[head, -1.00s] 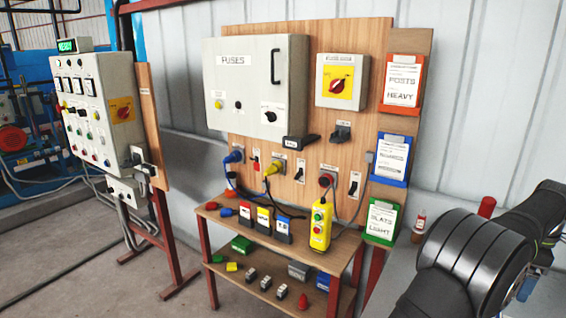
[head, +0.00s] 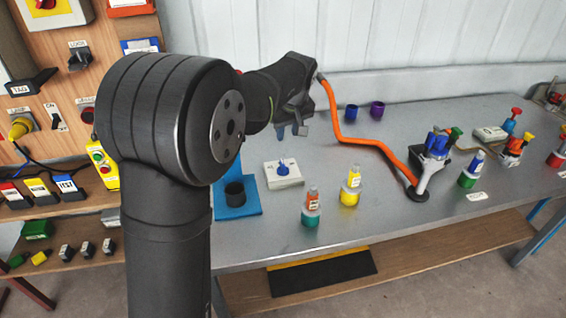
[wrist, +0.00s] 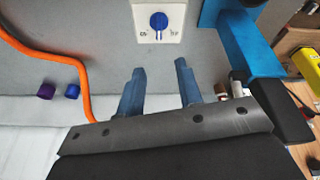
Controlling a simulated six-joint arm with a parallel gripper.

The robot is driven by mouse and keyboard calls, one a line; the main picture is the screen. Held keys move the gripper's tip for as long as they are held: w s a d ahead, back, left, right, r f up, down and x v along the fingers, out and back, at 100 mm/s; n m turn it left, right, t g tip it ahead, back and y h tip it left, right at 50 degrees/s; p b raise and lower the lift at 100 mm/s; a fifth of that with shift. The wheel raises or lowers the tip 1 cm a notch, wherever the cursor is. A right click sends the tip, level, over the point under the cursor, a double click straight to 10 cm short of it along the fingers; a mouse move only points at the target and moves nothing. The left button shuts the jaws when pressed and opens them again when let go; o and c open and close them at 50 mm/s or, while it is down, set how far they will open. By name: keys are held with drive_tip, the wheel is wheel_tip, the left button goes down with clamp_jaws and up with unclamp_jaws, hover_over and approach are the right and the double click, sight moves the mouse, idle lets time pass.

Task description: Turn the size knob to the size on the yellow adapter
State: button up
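A white box (head: 284,174) with a blue knob (head: 283,168) lies on the grey table. The wrist view shows the blue knob (wrist: 159,21) with a pale pointer line and small labels either side that I cannot read surely. I cannot tell for certain that it is the size knob. A yellow adapter-like piece (head: 350,193) with a white label stands upright to its right; its print is too small to read. My gripper (head: 292,130) is above the table behind the box. In the wrist view my gripper (wrist: 159,68) has its fingers apart, empty, and clear of the knob.
An orange hose (head: 345,139) crosses the table to a metal stand (head: 427,170). An orange-and-green piece (head: 311,208) stands near the front edge. A blue holder (head: 236,198) with a black cup is left of the box. Blue and purple cups (head: 377,110) stand behind.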

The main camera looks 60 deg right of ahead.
drive_tip(key=m, duration=0.3)
approach(283, 165)
drive_tip(key=shift+h, duration=0.3)
drive_tip(key=x, duration=0.8)
drive_tip(key=shift+w+a+f, duration=0.1)
drive_tip(key=shift+f, duration=0.25)
clamp_jaws()
